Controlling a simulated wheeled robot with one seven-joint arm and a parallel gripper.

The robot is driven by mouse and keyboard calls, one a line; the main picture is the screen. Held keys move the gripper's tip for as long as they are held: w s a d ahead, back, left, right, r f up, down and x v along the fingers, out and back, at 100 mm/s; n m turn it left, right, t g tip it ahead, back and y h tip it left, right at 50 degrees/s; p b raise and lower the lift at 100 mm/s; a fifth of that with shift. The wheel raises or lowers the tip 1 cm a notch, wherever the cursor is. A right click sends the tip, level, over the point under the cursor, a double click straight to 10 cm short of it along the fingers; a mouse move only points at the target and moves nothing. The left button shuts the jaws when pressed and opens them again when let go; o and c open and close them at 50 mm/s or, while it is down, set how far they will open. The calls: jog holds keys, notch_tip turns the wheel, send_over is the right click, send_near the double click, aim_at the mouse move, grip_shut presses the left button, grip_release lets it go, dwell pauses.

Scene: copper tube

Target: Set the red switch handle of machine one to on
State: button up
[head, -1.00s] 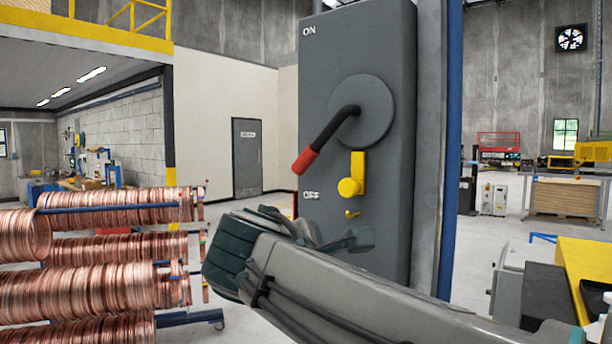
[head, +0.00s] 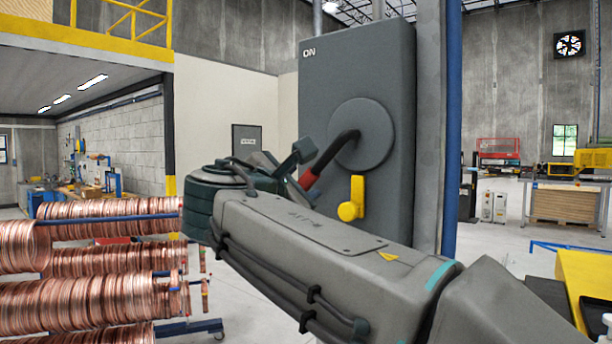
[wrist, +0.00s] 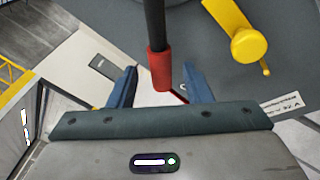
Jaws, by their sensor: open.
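Machine one is a tall grey switch box (head: 345,85) marked ON near its top; the OFF label is hidden behind my arm in the head view. Its handle has a black bent shaft and a red grip (head: 308,180), which points down and to the left. My gripper (head: 292,172) is open at the red grip. In the wrist view the red grip (wrist: 160,70) hangs between the spread fingers of my gripper (wrist: 158,88), with a visible gap on both sides. The fingers do not appear to touch it.
A yellow lever (head: 352,200) sits on the box just right of the red grip, and also shows in the wrist view (wrist: 240,35). Copper coils (head: 90,260) on a rack stand at the left. A yellow-topped bench (head: 588,275) is at the right.

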aim_at(303, 182)
jog(key=shift+p+x, duration=0.3)
jog(key=shift+x, duration=1.55)
grip_shut()
